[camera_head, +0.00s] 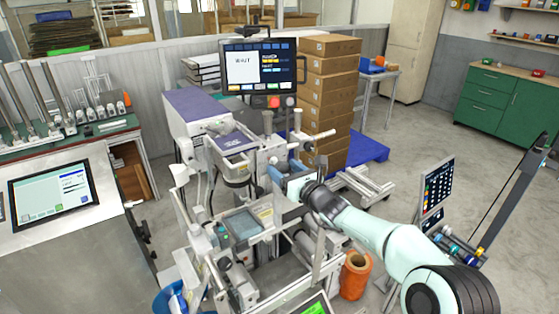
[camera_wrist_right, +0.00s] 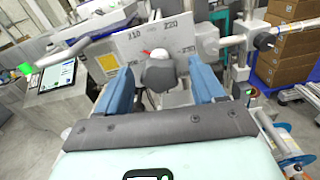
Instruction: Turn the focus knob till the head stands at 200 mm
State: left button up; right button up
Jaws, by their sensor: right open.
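In the right wrist view the dark grey focus knob (camera_wrist_right: 160,76) stands in front of a pale scale plate (camera_wrist_right: 128,46) with printed numbers that look like 210, 220 and 230. A small red pointer (camera_wrist_right: 146,52) shows just above the knob, at its upper left. I cannot read the exact setting. My right gripper (camera_wrist_right: 162,84) is open, its blue fingers on the left and right of the knob with gaps on both sides. My left gripper is not in view.
The machine carries a monitor (camera_head: 264,66) on top. White bars and fittings crowd the right gripper. A stack of brown boxes (camera_head: 328,90) stands behind on a blue pallet. A touch panel (camera_head: 54,192) is at the left. An orange roll (camera_head: 355,278) stands below my right arm.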

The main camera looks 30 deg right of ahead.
jog(key=shift+w+a+p, duration=0.15)
jog(key=shift+w+p, duration=0.25)
jog(key=shift+w, duration=1.05)
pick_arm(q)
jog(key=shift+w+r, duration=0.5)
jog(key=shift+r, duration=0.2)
